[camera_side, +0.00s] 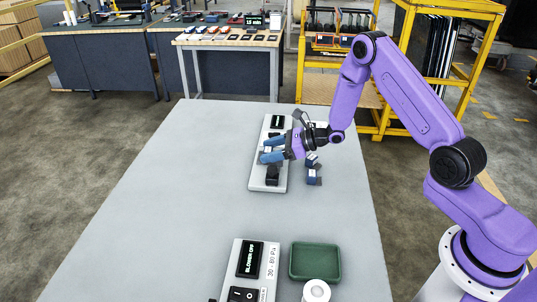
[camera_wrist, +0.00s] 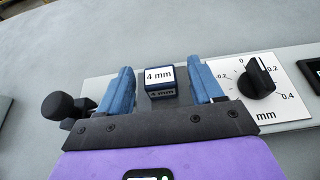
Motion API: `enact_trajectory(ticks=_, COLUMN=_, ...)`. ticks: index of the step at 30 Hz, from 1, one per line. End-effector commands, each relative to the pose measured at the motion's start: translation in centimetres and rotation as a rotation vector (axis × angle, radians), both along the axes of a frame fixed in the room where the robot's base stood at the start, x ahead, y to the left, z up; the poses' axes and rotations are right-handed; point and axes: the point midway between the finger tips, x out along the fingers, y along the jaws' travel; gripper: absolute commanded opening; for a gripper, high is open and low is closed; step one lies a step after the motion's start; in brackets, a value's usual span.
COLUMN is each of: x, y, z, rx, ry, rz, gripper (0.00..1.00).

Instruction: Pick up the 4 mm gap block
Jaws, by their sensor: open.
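The 4 mm gap block (camera_wrist: 160,80) is a small dark blue block with white "4 mm" labels on two faces. In the wrist view it stands between the two blue fingers of my gripper (camera_wrist: 163,73), with a narrow gap showing on each side. My gripper (camera_side: 268,150) is open and low over the dial panel (camera_side: 267,185) in the side view. There the fingers mostly hide the block, and I cannot read its label. In the wrist view the block appears at the pale panel (camera_wrist: 97,90), left of its dial.
The black dial knob (camera_wrist: 257,80) stands close to the right finger. Two other small dark blocks (camera_side: 313,177) lie right of the panel. Nearer are a blower panel (camera_side: 237,262), a green tray (camera_side: 315,277) and a white roll (camera_side: 316,291). The table's left side is clear.

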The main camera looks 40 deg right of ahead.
Motion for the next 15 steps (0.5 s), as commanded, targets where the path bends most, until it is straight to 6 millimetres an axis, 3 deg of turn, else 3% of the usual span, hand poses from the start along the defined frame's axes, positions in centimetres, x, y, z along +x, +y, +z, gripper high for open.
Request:
enact_trajectory(ticks=9, x=0.43, y=0.44, z=-0.22, rx=0.000, ry=-0.001, rz=0.000, gripper=0.66)
enact_trajectory(ticks=10, x=0.43, y=0.44, z=-0.22, rx=0.000, ry=-0.001, rz=0.000, gripper=0.59)
enact_trajectory(ticks=15, x=0.41, y=0.43, z=-0.21, rx=0.000, ry=-0.001, rz=0.000, gripper=0.07)
